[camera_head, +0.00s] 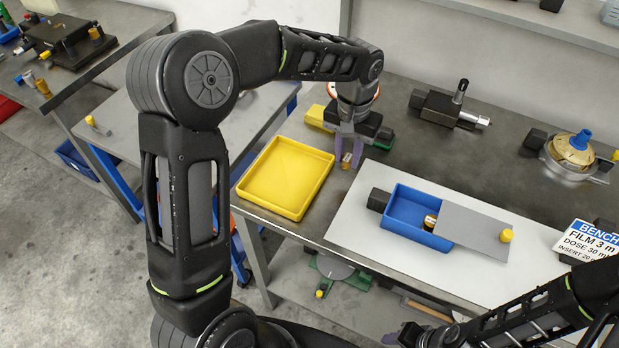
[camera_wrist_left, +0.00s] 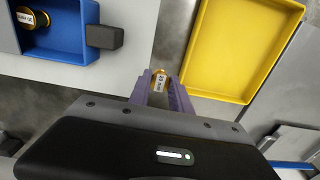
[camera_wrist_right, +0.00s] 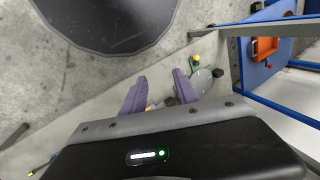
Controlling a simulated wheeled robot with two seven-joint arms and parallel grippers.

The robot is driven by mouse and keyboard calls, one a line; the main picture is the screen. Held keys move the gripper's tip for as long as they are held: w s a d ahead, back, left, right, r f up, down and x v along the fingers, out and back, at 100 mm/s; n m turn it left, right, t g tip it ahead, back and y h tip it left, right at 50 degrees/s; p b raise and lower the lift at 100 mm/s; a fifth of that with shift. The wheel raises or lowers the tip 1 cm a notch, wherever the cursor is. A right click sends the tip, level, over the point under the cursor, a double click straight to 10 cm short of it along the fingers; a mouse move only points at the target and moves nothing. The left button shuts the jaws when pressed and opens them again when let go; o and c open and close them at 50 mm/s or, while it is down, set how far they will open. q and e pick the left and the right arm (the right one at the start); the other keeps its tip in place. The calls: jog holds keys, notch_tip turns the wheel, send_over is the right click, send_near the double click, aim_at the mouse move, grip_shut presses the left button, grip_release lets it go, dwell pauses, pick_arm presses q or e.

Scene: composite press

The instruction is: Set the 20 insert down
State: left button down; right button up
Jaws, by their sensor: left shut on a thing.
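A small brass insert with a white label (camera_wrist_left: 159,82) is held between the purple fingertips of my left gripper (camera_wrist_left: 160,92). The label is too small to read surely. In the head view the insert (camera_head: 346,161) is just right of the yellow tray (camera_head: 240,188), over the dark bench top, outside the tray; I cannot tell if it touches the bench. A second brass insert (camera_head: 430,221) lies in the blue box (camera_head: 405,233); the box also shows in the left wrist view (camera_wrist_left: 75,75). My right gripper (camera_wrist_right: 158,92) is open and empty, low at the bench's front.
A grey lid plate (camera_head: 475,232) with a yellow knob partly covers the blue box on a white mat (camera_head: 350,225). A black and silver device (camera_head: 450,106) stands behind. A sign (camera_head: 588,243) stands at right. The yellow tray is empty. Bare bench lies between tray and mat.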

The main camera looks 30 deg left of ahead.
pick_arm(q)
jog(key=shift+a, duration=0.15)
pick_arm(e)
jog(key=shift+a, duration=0.15)
jog(key=shift+o, duration=0.4)
pick_arm(q)
jog(key=shift+s+a, duration=0.1)
jog(key=shift+a, duration=0.1)
pick_arm(e)
jog(key=shift+o, duration=0.7)
jog(key=shift+f, duration=0.15)
pick_arm(q)
jog(key=s+a+r+b, duration=0.5)
jog(key=s+a+b, duration=0.2)
jog(key=s+a, duration=0.4)
jog(key=shift+a+r, duration=0.3)
jog(key=shift+a, duration=0.15)
pick_arm(e)
notch_tip(320, 180, down, 6)
jog(key=shift+w+f, duration=0.2)
jog(key=shift+w, duration=0.05)
jog(key=shift+a, duration=0.1)
pick_arm(q)
jog(key=shift+f, duration=3.15)
